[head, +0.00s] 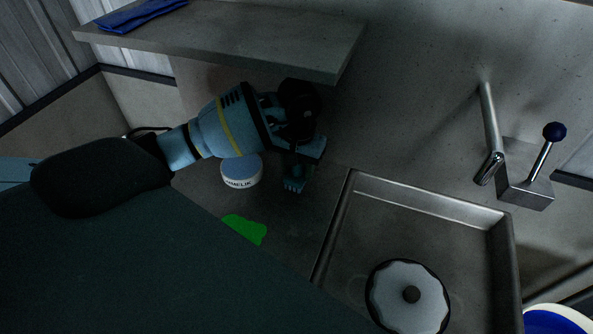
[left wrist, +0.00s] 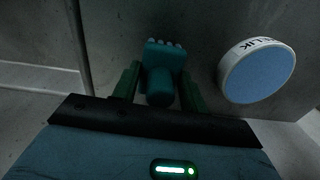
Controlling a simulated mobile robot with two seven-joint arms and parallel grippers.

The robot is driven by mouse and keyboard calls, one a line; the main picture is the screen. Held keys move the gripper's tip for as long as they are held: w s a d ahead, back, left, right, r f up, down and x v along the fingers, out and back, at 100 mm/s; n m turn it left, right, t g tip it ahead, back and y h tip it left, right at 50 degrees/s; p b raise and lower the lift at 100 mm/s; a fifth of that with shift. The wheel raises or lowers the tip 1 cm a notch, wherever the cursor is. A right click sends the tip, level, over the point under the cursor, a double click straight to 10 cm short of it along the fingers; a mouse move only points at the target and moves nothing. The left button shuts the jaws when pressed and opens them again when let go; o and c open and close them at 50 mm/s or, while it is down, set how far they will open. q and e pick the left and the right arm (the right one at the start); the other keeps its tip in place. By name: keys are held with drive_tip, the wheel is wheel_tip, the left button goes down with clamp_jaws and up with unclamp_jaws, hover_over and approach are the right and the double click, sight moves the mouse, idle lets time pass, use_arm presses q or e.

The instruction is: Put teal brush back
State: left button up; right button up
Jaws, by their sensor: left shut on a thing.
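My left gripper (head: 302,160) is shut on the teal brush (head: 293,184). The brush hangs below the fingers, its bristle end pointing down, over the counter left of the sink. In the left wrist view the brush (left wrist: 164,72) sits between the two dark green fingers, with pale bristle tips at its far end. I cannot tell whether the brush touches the counter. My right gripper is not in view.
A round blue-topped tin (head: 241,170) stands close left of the brush. A flat green patch (head: 245,229) lies on the counter. A metal sink (head: 430,195) holds a round lid-like object (head: 408,298). A shelf (head: 260,40) with blue cloth (head: 140,14) overhangs behind; a tap (head: 525,180) stands right.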

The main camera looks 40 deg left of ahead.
use_arm(q)
drive_tip(key=shift+f, duration=0.7)
drive_tip(key=shift+f, duration=0.25)
drive_tip(key=o, duration=1)
drive_tip(key=shift+r, duration=0.1)
drive_tip(key=shift+c, duration=0.2)
drive_tip(key=shift+d+r, duration=0.1)
drive_tip(key=shift+r, duration=3.8)
